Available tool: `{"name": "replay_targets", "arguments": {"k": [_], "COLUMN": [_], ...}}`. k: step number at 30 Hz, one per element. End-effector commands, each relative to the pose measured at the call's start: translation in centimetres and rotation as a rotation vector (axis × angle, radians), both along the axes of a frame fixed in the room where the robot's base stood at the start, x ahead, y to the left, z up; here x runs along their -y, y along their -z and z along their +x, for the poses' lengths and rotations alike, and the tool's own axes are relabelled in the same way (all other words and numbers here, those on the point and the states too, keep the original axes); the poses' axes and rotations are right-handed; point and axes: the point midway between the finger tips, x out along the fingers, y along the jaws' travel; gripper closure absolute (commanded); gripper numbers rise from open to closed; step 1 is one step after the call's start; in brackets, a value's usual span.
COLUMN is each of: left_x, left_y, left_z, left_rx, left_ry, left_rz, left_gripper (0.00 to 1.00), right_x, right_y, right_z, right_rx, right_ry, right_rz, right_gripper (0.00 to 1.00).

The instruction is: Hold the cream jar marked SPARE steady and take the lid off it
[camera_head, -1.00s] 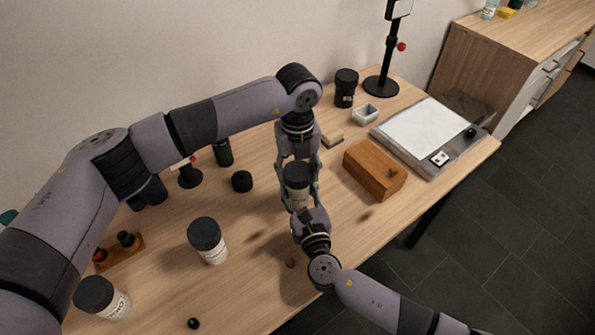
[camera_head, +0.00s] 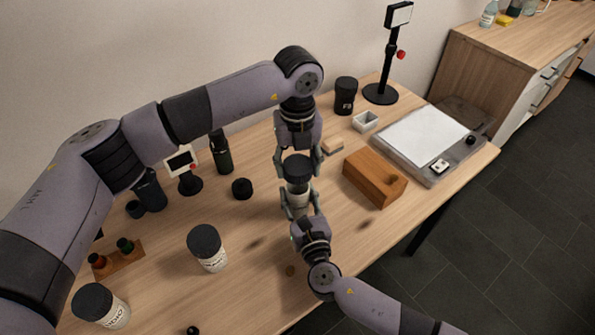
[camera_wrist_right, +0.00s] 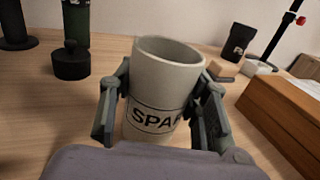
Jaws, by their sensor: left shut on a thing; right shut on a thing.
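The cream jar marked SPARE (camera_wrist_right: 160,85) stands upright in the right wrist view, its open rim bare and its label partly hidden by a finger. In the head view the jar (camera_head: 298,203) shows below the black lid (camera_head: 298,170). My right gripper (camera_head: 299,208) is shut on the jar's sides from the front; its fingers (camera_wrist_right: 160,112) flank the jar in the wrist view. My left gripper (camera_head: 299,164) comes down from above and is shut on the lid, holding it over the jar, apart from the rim. The jar's inside is mostly hidden.
Two other cream jars with black lids (camera_head: 206,247) (camera_head: 100,304) stand at the left front. A wooden box (camera_head: 375,177) and a grey board with a white sheet (camera_head: 425,135) lie to the right. A black cap (camera_head: 242,188) and dark bottle (camera_head: 221,155) stand behind left.

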Motion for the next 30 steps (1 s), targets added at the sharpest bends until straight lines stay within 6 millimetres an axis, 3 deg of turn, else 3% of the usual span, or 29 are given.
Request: {"name": "replay_targets", "arguments": {"k": [7,8,18,30], "left_x": [-0.02,-0.02,-0.02,0.00], "left_y": [-0.55,-0.55,-0.52,-0.51], "left_z": [-0.03,-0.03,-0.02,-0.03], "left_rx": [0.000,0.000,0.000,-0.001], "left_ry": [0.000,0.000,0.000,0.001], "left_rz": [0.001,0.001,0.001,0.001], "left_gripper": [0.81,0.81,0.81,0.81], "right_x": [-0.01,-0.01,-0.01,0.18], "right_y": [0.05,0.05,0.02,0.13], "right_z": [-0.02,-0.02,-0.01,-0.72], "right_rx": [-0.001,-0.001,0.000,-0.002], "right_ry": [-0.001,-0.001,0.000,-0.001], "right_rz": [0.000,0.000,0.000,-0.001], "right_gripper": [1.00,0.56,0.34,0.34]}}
